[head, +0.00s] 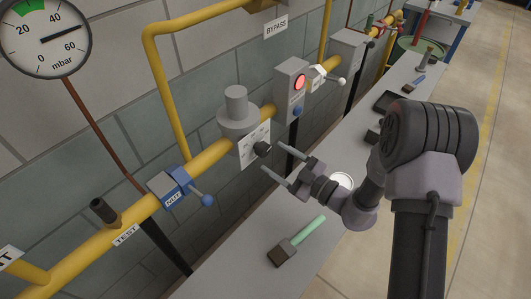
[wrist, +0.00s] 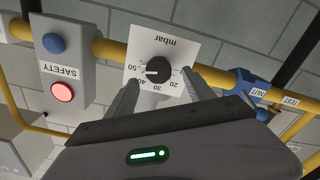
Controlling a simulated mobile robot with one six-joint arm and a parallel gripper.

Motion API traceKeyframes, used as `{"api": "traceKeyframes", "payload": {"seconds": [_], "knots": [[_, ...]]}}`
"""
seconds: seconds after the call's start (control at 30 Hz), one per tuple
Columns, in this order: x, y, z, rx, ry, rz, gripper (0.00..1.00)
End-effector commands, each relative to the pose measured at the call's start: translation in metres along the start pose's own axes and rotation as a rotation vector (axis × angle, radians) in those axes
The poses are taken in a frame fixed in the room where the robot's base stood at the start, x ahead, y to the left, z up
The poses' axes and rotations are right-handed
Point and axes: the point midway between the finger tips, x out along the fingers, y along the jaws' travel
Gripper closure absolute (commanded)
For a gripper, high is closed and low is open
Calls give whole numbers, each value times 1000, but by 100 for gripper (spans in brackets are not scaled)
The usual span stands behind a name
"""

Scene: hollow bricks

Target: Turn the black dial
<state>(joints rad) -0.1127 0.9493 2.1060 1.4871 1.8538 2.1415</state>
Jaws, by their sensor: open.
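The black dial (head: 263,148) sits on a white scale plate (head: 250,158) on the yellow pipe, below a grey regulator body (head: 237,112). In the wrist view the dial (wrist: 159,70) is round, and its white mark points left, between 50 and 40 on the mbar scale. My gripper (head: 276,159) is open and empty, with its fingertips just in front of the dial. In the wrist view my gripper (wrist: 158,82) has one finger on each side of the dial; I cannot tell any contact.
A pressure gauge (head: 43,38) reads between 40 and 60. A blue NUT valve (head: 172,186) is left of the dial, a grey SAFETY box (head: 291,92) with a lit red button right of it. A green-handled brush (head: 295,242) lies on the grey bench (head: 235,262) below.

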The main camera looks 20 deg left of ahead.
Motion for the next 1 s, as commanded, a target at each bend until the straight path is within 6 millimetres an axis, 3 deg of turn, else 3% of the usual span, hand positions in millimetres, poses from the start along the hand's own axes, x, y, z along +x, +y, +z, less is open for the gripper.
{"api": "traceKeyframes", "payload": {"seconds": [0.1,0.23,0.6,0.9,1.0], "knots": [[26,-2,1,-3,2,-2,38],[43,-1,1,-2,0,-2,38],[51,0,0,-1,0,-1,40],[50,0,0,-1,-1,-1,99],[50,0,0,-3,-1,-1,100]]}}
